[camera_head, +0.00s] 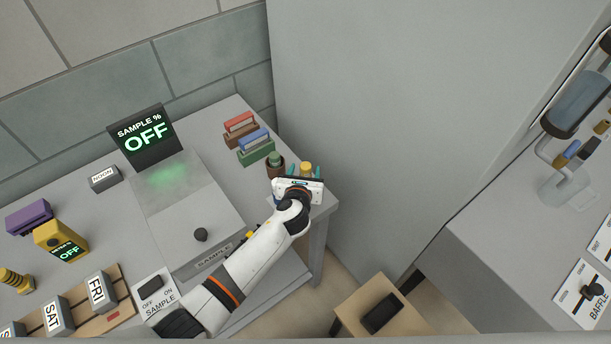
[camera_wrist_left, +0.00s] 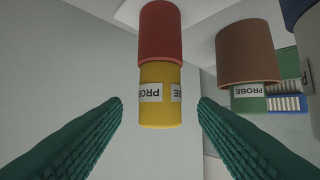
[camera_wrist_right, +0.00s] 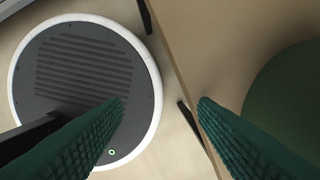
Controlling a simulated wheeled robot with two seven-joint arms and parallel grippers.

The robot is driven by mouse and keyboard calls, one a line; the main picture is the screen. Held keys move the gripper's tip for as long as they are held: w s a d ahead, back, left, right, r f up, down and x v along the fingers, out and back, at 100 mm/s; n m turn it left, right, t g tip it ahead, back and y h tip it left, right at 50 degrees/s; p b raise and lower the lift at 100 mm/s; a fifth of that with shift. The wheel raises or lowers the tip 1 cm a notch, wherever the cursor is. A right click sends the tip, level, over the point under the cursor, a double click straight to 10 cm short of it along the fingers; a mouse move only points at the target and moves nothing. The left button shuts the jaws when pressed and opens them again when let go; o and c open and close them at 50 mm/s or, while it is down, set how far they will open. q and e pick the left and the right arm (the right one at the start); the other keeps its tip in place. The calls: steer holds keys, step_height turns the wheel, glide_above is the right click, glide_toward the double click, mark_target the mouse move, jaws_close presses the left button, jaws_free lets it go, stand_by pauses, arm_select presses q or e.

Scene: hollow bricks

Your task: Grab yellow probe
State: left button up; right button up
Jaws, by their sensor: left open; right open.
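The yellow probe (camera_wrist_left: 160,95), a cylinder with white PROBE labels, sits in a red holder (camera_wrist_left: 160,35) in the left wrist view. In the head view, the yellow probe's top (camera_head: 306,167) shows just behind my left gripper (camera_head: 304,173), at the right edge of the table; its lower part is hidden. My left gripper is open, its two green fingers (camera_wrist_left: 160,104) on either side of the probe's line, with a gap to it on both sides. My right gripper (camera_wrist_right: 160,102) is open and empty, and is not seen in the head view.
A green probe (camera_head: 275,158) in a brown holder (camera_wrist_left: 247,50) stands close beside the yellow one. A red block (camera_head: 239,122) and a blue block (camera_head: 254,139) sit behind. A grey cabinet wall (camera_head: 360,120) rises to the right. A wooden stool (camera_head: 360,310) stands below.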

arm_select(q)
steer(key=shift+w, duration=0.1)
steer(key=c, duration=0.8)
steer(key=shift+c, duration=1.3)
steer(key=shift+r, duration=0.15)
arm_select(e)
steer(key=shift+s+d, duration=0.3)
steer(key=shift+s, duration=0.3)
